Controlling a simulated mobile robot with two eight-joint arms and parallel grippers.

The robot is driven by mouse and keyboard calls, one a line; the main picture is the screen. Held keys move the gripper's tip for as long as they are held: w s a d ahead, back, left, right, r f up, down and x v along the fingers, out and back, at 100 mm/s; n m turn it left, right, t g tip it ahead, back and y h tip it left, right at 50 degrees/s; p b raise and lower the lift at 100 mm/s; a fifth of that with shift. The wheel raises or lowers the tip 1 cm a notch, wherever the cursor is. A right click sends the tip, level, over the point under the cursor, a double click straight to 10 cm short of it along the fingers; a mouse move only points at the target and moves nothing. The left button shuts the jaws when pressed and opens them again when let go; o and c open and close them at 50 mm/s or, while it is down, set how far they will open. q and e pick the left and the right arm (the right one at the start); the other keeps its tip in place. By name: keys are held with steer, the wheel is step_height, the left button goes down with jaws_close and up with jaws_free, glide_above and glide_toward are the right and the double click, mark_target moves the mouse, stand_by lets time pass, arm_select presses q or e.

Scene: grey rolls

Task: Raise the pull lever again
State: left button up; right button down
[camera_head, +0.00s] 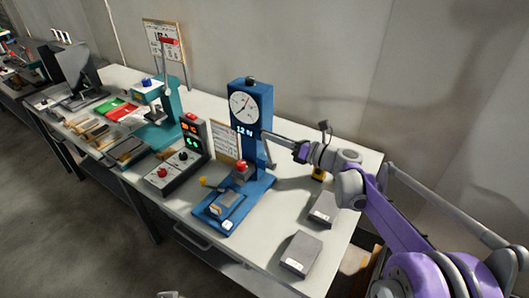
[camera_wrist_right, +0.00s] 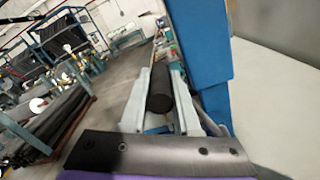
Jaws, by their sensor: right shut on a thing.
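The pull lever belongs to the blue press (camera_head: 251,105), which has a round dial and a lit display. In the right wrist view, the lever's black cylindrical grip (camera_wrist_right: 160,92) lies between my two pale fingers, close beside the blue column (camera_wrist_right: 201,60). My right gripper (camera_head: 268,136) reaches in from the right at the column's side and is shut on this grip. In the head view the grip is too small and covered to make out clearly.
A control box (camera_head: 178,168) with lit displays stands left of the press. A teal press (camera_head: 172,105) with a red-handled lever is farther left. Two dark grey blocks lie front right, one of them near the edge (camera_head: 301,254). The wall is close behind.

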steer(key=w+d+m, duration=0.4)
steer(key=w+d, duration=0.2)
steer(key=w, duration=0.2)
steer(key=shift+r, duration=0.35)
steer(key=c, duration=0.7)
jaws_free()
steer(key=shift+w, duration=0.15)
steer(key=shift+o, duration=0.2)
steer(key=b+v, duration=0.1)
steer(key=v, duration=1)
